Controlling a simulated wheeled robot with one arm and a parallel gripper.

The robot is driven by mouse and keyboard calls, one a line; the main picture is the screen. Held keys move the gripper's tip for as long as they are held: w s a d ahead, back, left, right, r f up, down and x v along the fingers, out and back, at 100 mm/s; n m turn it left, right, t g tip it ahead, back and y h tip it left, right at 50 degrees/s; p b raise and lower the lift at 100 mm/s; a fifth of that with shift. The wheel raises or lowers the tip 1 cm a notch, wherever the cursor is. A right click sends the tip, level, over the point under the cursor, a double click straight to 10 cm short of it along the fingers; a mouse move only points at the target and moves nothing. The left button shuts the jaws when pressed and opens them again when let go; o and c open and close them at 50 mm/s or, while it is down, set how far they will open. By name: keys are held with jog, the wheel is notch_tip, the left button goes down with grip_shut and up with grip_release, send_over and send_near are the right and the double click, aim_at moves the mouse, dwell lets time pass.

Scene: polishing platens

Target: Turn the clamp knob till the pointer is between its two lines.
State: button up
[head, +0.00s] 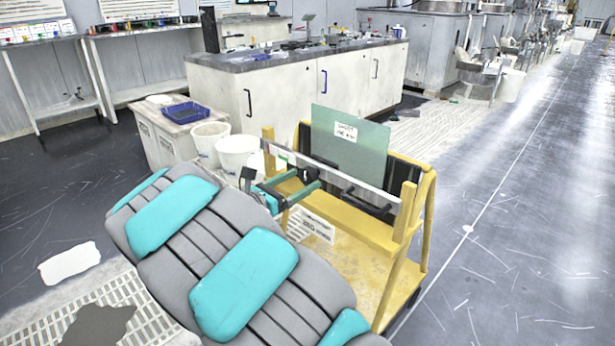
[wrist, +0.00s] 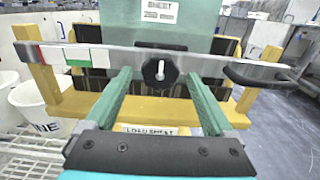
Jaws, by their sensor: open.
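The clamp knob (wrist: 160,73) is black and round, with a pale upright mark on its face. It sits at the middle of a grey metal bar (wrist: 209,67). A strip with red, white and green patches (wrist: 84,57) lies on the bar's left part. I cannot tell for sure which mark is the pointer, nor make out its two lines. My gripper (wrist: 159,78) is open, its green fingers to the left and right of the knob; contact cannot be told. In the head view the knob (head: 311,174) shows small and dark beside my gripper (head: 307,181).
The bar crosses a yellow wheeled rack (head: 345,222) holding a green sheet (head: 368,150) with a label. A black handle (wrist: 257,77) juts from the bar's right part. White buckets (head: 237,153) stand left of the rack. Open floor (head: 510,240) lies to the right.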

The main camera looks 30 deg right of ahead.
aim_at(305, 178)
jog(key=shift+x, duration=1.65)
jog(key=c, duration=1.3)
